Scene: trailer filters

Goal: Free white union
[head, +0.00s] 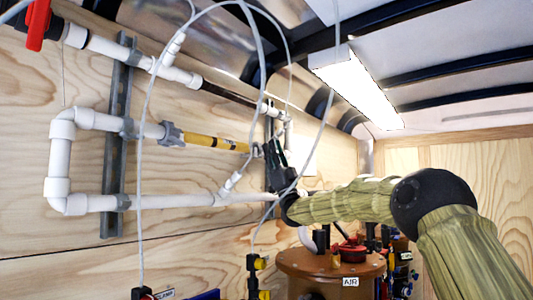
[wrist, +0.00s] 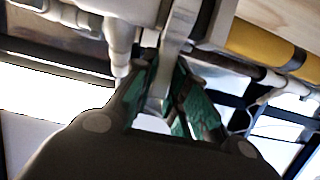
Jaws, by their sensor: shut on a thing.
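My gripper (head: 277,160) is at the right end of the yellow filter pipe (head: 215,143) in the head view, close to the plywood wall. In the wrist view its green-padded fingers (wrist: 168,88) are shut on a pale white part (wrist: 172,45), which looks like the white union. The fingers and the gripper body hide much of it, so I cannot tell whether it is loose or still joined to the pipe. The yellow pipe also shows beside it in the wrist view (wrist: 262,45). A grey union (head: 172,134) joins the yellow pipe's left end to white pipe.
White pipes (head: 160,202) run along the wall on a grey metal strut (head: 116,150). Thin pale hoses (head: 147,110) hang in front. A brown tank (head: 325,265) marked AIR stands below my arm. A lit lamp (head: 355,85) hangs from the ceiling.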

